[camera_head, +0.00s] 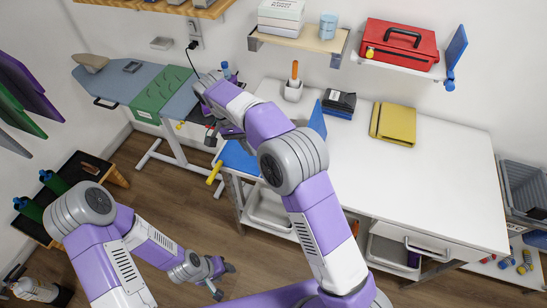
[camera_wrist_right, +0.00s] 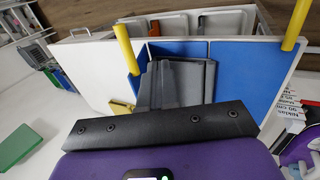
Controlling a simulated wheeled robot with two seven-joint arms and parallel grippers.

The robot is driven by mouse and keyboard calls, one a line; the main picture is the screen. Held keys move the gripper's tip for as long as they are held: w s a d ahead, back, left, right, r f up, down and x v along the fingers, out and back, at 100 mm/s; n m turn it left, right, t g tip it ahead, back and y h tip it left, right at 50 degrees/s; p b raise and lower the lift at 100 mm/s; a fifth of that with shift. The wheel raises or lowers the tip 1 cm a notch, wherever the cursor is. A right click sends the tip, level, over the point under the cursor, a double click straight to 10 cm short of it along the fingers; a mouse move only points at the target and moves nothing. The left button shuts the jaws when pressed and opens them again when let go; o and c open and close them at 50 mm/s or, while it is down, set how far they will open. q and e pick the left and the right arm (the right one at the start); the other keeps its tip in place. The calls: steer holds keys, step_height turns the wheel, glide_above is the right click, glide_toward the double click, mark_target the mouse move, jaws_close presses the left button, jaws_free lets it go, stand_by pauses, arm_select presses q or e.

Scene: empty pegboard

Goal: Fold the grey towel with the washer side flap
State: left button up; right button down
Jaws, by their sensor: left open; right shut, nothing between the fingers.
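I cannot make out a grey towel in either view. A blue flap board with a yellow handle (camera_head: 236,157) sits at the table's left end in the head view; a second blue panel (camera_head: 318,119) stands up behind my right arm. The wrist view shows blue panels (camera_wrist_right: 236,62) with yellow handles. My right gripper (camera_head: 213,135) is by the board's left side, partly hidden by its arm; in the wrist view its dark fingers (camera_wrist_right: 180,75) are shut and empty in front of the blue panels. My left gripper (camera_head: 224,268) is open, low over the floor, away from the table.
The white table (camera_head: 430,180) is mostly clear. An ironing board (camera_head: 140,82) with a green cloth (camera_head: 158,98) stands left. Shelves with a red toolbox (camera_head: 399,45) hang above.

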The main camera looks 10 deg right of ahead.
steer(key=s+d+f, duration=0.5)
steer(key=d+f, duration=0.1)
steer(key=f, duration=0.2)
steer(key=shift+s+d, duration=0.25)
steer(key=shift+d, duration=0.1)
